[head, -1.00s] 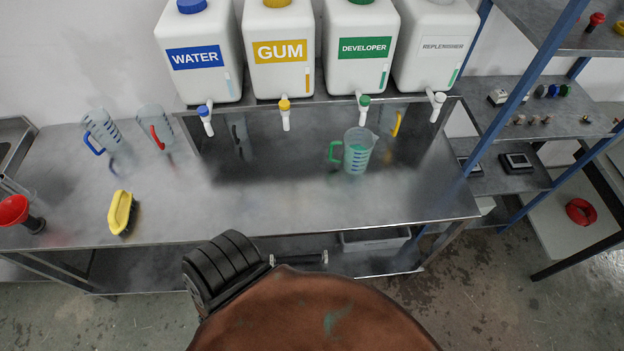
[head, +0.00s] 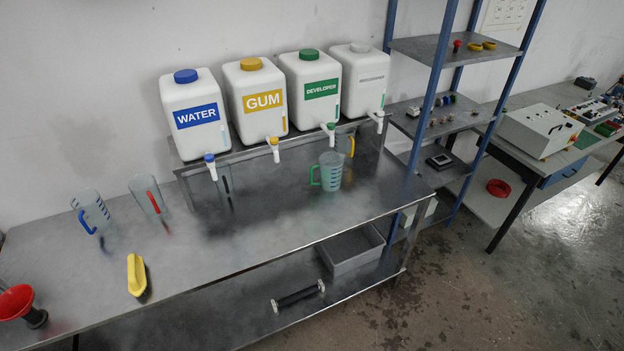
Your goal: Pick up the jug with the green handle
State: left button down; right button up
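The clear jug with the green handle (head: 331,172) stands upright on the steel bench, right of centre in the head view. Its green handle is on its left side, and it stands just below the tap of the white DEVELOPER container (head: 313,90). A jug with a yellow handle (head: 350,145) stands behind it to the right, partly hidden. Neither of my grippers shows in this view.
WATER (head: 192,116) and GUM (head: 256,98) containers stand left of DEVELOPER. Jugs with blue (head: 92,211) and red (head: 150,196) handles, a yellow brush (head: 136,274) and a red funnel (head: 18,303) are at the left. A blue-framed shelf (head: 441,90) borders the bench's right end.

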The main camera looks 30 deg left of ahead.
aim_at(330, 165)
jog(key=u, duration=1.55)
jog(key=i, duration=0.95)
